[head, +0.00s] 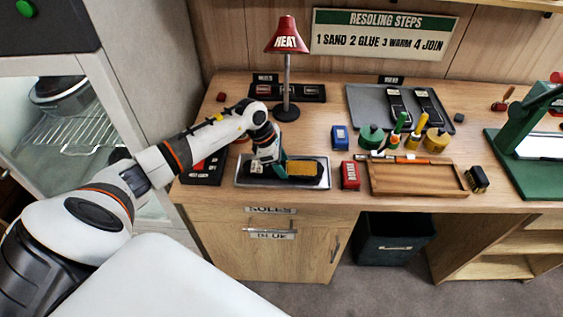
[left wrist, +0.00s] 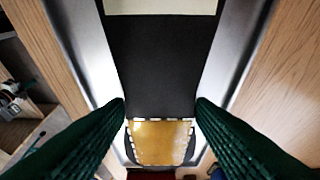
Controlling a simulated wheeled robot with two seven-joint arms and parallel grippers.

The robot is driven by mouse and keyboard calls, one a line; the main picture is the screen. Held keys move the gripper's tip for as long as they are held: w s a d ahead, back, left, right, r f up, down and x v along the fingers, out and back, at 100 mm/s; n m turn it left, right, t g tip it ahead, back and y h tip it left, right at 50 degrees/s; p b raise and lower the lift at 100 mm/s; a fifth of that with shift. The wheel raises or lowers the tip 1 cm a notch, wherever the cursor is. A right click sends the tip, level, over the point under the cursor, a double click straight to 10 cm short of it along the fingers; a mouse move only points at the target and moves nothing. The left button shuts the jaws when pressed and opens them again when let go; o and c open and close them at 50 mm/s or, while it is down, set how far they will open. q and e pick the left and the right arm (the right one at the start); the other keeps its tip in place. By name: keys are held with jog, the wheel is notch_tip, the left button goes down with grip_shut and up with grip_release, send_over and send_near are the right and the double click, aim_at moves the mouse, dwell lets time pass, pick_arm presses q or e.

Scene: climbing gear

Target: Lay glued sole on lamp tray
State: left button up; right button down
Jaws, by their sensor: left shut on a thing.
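The black sole (head: 315,179) has a yellow glued patch (head: 300,168) towards its right end. It sits over the silver-rimmed tray (head: 240,185) at the front left of the bench. My left gripper (head: 279,168) is shut on the sole, left of the yellow patch. I cannot tell whether the sole touches the tray floor. The red HEAT lamp (head: 287,38) stands behind the tray. My right gripper is not in view.
A red box (head: 350,175) and a blue box (head: 340,137) stand right of the tray. A green press (head: 530,140) stands far right.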

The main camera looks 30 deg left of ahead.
pick_arm(q)
jog(key=o, duration=1.2)
jog(key=shift+f, duration=0.1)
jog(key=b+v, duration=0.2)
jog(key=v, duration=1)
jog(key=shift+r, duration=0.25)
jog(key=shift+d, duration=0.1)
